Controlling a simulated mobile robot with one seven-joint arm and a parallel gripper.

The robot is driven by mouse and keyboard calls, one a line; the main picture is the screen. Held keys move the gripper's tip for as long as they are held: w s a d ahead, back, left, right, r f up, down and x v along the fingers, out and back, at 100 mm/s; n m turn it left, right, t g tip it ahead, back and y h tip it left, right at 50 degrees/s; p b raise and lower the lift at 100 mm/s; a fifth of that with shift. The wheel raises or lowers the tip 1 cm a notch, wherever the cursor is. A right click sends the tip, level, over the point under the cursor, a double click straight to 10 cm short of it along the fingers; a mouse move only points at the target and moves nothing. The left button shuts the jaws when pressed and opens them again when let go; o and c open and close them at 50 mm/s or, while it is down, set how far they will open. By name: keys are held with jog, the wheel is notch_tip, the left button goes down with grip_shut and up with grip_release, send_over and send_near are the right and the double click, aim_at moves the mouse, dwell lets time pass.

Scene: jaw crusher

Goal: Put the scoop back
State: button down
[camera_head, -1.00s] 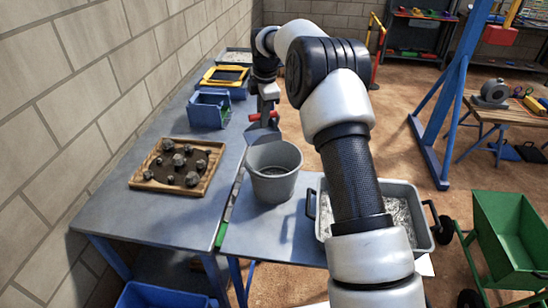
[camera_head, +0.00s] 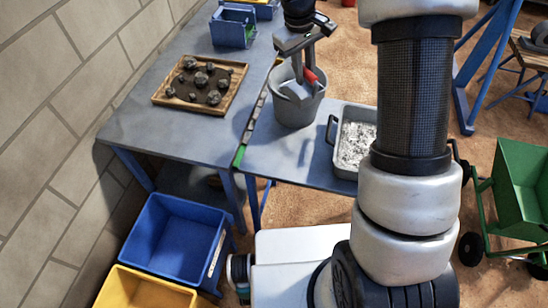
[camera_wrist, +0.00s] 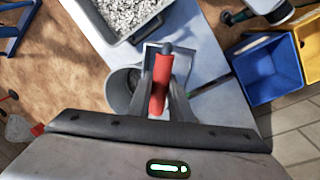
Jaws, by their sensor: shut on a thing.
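My gripper (camera_head: 302,66) is over the grey bucket, its fingers pointing down. It is shut on the red handle (camera_wrist: 160,84) of the scoop, which also shows red in the head view (camera_head: 310,76). The scoop's grey metal pan (camera_head: 297,92) overlaps the mouth of the bucket (camera_head: 297,113) in the head view. I cannot tell whether the pan touches the bucket or how far it reaches inside. In the wrist view the bucket (camera_wrist: 116,93) is partly hidden behind my finger and the scoop.
A grey tray of pale gravel (camera_head: 341,153) stands right of the bucket, partly behind my arm. A wooden tray of dark rocks (camera_head: 240,90) lies left. A blue bin (camera_head: 232,30) sits farther back. Blue (camera_head: 180,235) and yellow (camera_head: 145,288) crates stand in front of the table.

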aim_at(305, 99)
jog(key=s, duration=0.1)
jog(key=s+f+m, duration=0.1)
jog(key=s, duration=0.1)
jog(key=shift+s+d+f+m+b, duration=0.1)
jog(key=shift+s+m+b, duration=0.15)
jog(key=shift+m+b, duration=0.1)
jog(key=s+f+b, duration=0.2)
jog(key=shift+s+a+f, duration=0.25)
jog(key=shift+a+f, duration=0.1)
jog(key=shift+f, duration=0.05)
jog(key=a+f+n+y+b, duration=0.1)
jog(key=a+f+n+b, duration=0.1)
jog(key=f+n+b, duration=0.2)
jog(key=w+a+f+n+y+b, duration=0.1)
jog(key=a+f+n+b, duration=0.2)
jog(key=f+n, duration=0.6)
jog(key=a+f+n+t+b, duration=0.1)
jog(key=a+f+n+b, duration=0.1)
jog(key=f+n+b, duration=0.3)
jog(key=shift+w+a+f+n+y+b, duration=0.1)
jog(key=shift+f+n+y, duration=0.1)
jog(key=shift+f, duration=0.35)
jog(key=shift+w+a+f+n+y+b, duration=0.15)
jog(key=shift+f+n, duration=0.1)
jog(key=shift+f, duration=0.25)
jog(key=shift+a+f+n+y+b, duration=0.1)
jog(key=shift+f+n, duration=0.1)
jog(key=shift+f, duration=0.35)
